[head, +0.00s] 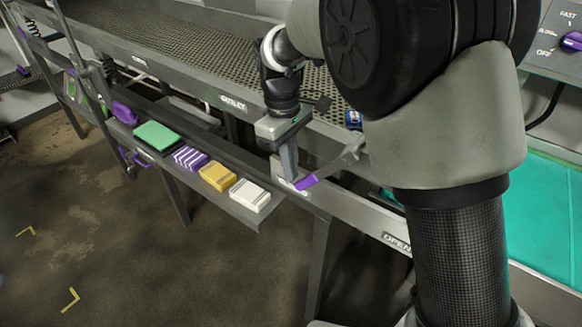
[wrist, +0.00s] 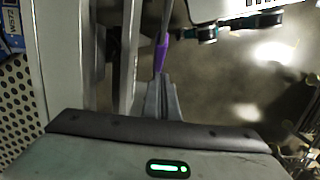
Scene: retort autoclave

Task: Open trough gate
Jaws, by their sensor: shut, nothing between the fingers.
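A grey lever with a purple grip (head: 307,182) stands at the front rail of the trough, its grip by a label that seems to read CLOSED (head: 291,187). A label OPEN (head: 397,242) is farther right along the same rail. My gripper (head: 290,178) points down with its fingers shut and empty, just left of the purple grip. In the wrist view the fingertips (wrist: 162,78) are right at the purple grip (wrist: 161,56); whether they touch it I cannot tell. The gate itself is not clearly seen; my arm hides part of the rail.
A ledge (head: 245,216) left of the gripper holds a white block (head: 250,195), a yellow block (head: 217,177), a purple striped block (head: 190,158) and a green block (head: 156,136). A perforated bed (head: 200,50) lies behind. A teal surface (head: 555,215) is at right.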

